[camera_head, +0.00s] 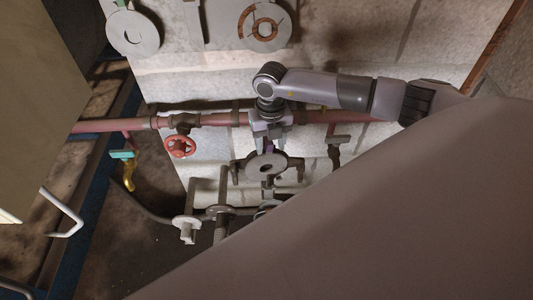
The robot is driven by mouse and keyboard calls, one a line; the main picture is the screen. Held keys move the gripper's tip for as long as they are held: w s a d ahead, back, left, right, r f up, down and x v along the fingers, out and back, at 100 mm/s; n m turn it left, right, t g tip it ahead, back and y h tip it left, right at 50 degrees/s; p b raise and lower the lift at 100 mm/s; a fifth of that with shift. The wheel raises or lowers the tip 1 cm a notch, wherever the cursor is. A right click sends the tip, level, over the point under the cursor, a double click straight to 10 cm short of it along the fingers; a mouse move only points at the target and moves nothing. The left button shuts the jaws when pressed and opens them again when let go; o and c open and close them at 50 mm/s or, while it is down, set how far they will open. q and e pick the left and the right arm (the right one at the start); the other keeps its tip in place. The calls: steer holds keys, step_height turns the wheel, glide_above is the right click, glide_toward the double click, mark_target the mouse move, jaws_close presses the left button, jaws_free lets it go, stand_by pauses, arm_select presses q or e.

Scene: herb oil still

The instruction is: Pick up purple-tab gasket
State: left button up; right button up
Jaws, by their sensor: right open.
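A grey ring-shaped disc (254,168) with a small dark hole sits by the stone wall, just below the pipe. It appears to be the gasket. A small purple patch shows at its upper edge, close to my fingers, but I cannot tell its exact shape. My right gripper (268,144) reaches down in front of the pipe with its jaws open at the disc's upper edge. I cannot tell whether the fingers touch it. My left gripper is not in view.
A reddish pipe (222,119) with a red handwheel (180,146) runs behind my right gripper. Grey valve fittings (187,228) stand below the disc. Round plates (132,33) hang above. A large grey surface fills the lower right.

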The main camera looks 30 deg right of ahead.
jaws_close()
steer(key=shift+r, duration=0.2)
stand_by(0.3)
steer(key=shift+s+a+r, duration=0.1)
steer(key=shift+s+r, duration=0.05)
steer(key=shift+r, duration=0.05)
step_height(320, 180, up, 6)
steer(key=shift+r+b, duration=0.2)
steer(key=shift+b, duration=0.25)
steer(key=s+a+b, duration=0.1)
steer(key=s+a, duration=0.4)
steer(key=s, duration=0.3)
steer(key=s+a+b, duration=0.1)
steer(key=s+a, duration=0.4)
steer(key=s, duration=0.3)
steer(key=r+p, duration=0.2)
steer(key=r, duration=0.1)
steer(key=r+p, duration=0.1)
steer(key=shift+s+a+r, duration=0.15)
steer(key=shift+s+r, duration=0.05)
steer(key=shift+s, duration=0.15)
